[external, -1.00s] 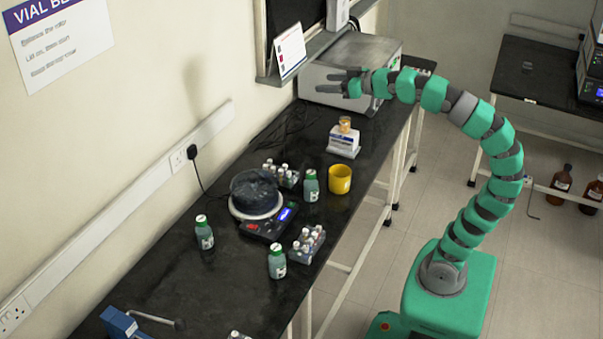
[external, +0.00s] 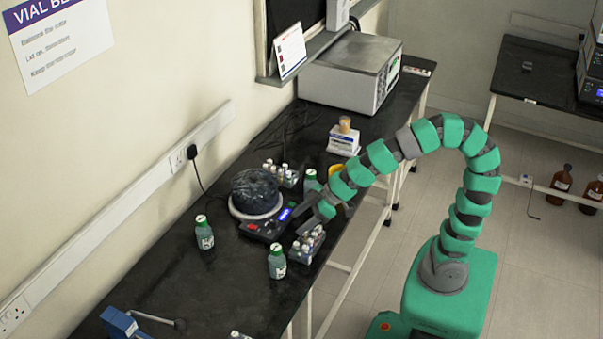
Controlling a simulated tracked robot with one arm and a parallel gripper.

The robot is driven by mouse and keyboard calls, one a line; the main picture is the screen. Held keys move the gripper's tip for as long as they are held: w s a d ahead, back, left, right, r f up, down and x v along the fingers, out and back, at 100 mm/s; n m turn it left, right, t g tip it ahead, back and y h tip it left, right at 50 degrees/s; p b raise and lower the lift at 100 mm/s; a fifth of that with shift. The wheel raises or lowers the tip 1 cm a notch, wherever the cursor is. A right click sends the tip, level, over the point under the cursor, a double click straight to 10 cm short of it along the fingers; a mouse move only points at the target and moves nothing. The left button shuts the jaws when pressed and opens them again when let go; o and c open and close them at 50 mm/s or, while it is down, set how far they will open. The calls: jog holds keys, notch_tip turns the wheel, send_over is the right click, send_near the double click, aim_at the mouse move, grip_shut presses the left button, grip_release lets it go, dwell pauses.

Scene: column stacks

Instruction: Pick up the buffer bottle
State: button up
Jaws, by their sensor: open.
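Three small bottles with green-and-white caps and white labels stand upright on the black bench: one at the left (external: 204,233), one at the front (external: 277,262), and one behind my arm (external: 311,180), partly hidden. The pictures do not show which one is the buffer bottle; the labels are too small to read. My gripper (external: 298,219) is open and appears empty. In the picture its fingers point left, between the stirrer's display and a vial rack, above and right of the front bottle and apart from it.
A stirrer (external: 263,226) with a dark round vessel (external: 256,192) stands left of my gripper. Vial racks stand in front (external: 307,246) and behind (external: 281,174). A yellow cup (external: 335,171) is mostly hidden by my arm. The bench between the left and front bottles is clear.

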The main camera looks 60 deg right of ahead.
aim_at(271, 255)
jog(key=shift+s+a+f+b+x, duration=0.15)
jog(key=shift+s+b+x, duration=0.3)
jog(key=shift+x, duration=2)
jog(key=shift+s+a+f+b+x, duration=0.2)
jog(key=shift+b+x, duration=0.45)
jog(key=shift+x, duration=1.85)
jog(key=shift+s+a+f+b+x, duration=0.2)
jog(key=shift+b+x, duration=0.35)
jog(key=shift+x, duration=1.9)
jog(key=shift+s+d+r, duration=0.1)
jog(key=shift+r, duration=0.05)
grip_shut()
